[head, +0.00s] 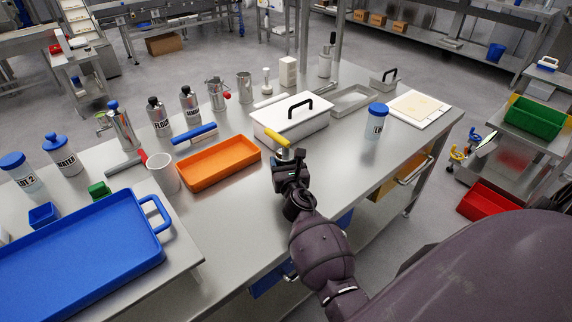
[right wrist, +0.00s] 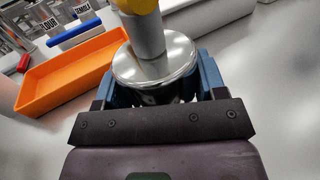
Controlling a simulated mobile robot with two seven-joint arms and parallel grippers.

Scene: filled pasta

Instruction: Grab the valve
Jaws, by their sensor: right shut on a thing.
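The valve, a shiny metal body with a grey stem and a yellow handle (head: 278,137), is at my right gripper (head: 290,158), near the middle of the steel table. In the right wrist view, the round metal body of the valve (right wrist: 155,65) sits between the blue-grey fingers of my right gripper (right wrist: 158,92), which are shut on it. The yellow end is cut off by the top edge there. I cannot tell whether the valve touches the table. My left gripper is not in view.
An orange tray (head: 219,163) lies left of the valve, and a white box with a black handle (head: 291,121) stands just behind it. The steel table (head: 240,215) is clear in front.

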